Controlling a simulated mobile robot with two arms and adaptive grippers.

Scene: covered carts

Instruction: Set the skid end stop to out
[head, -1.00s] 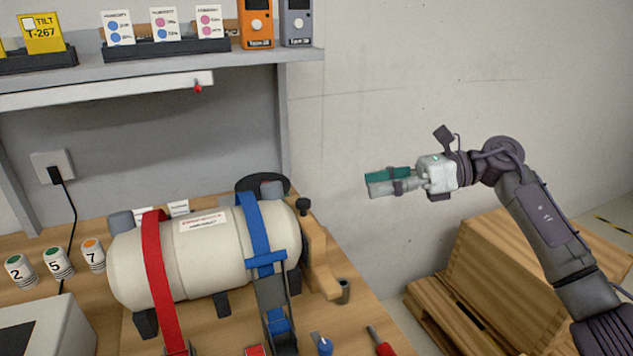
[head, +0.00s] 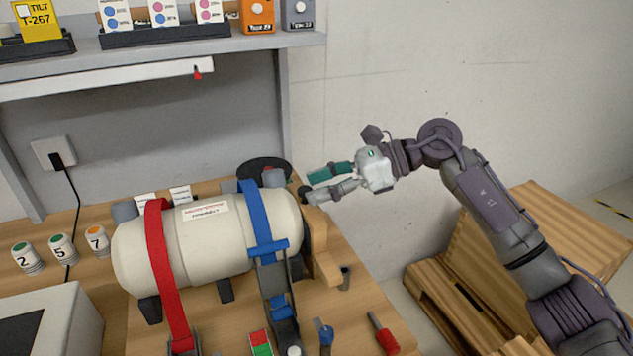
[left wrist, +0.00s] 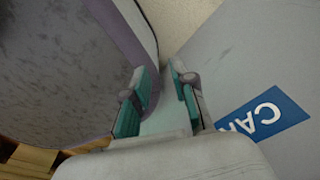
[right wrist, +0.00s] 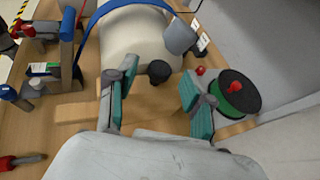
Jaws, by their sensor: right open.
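The skid end stop (head: 322,248) is a pale wooden piece at the right end of the cream cylinder (head: 215,235). A black knob (right wrist: 159,72) stands at its top in the right wrist view. My right gripper (head: 311,187) is open and empty, pointing left, close to the knob in the head view. In the right wrist view the knob appears between its spread fingers; I cannot tell how far apart they are in depth. My left gripper (left wrist: 157,92) is open and empty in the left wrist view, and is out of the head view.
A blue strap (head: 255,215) and a red strap (head: 160,250) cross the cylinder. A green-centred black reel (right wrist: 232,95) lies near my right fingers. A red-handled tool (head: 383,335) lies at the bench's front right. A wooden crate (head: 510,235) stands right of the bench.

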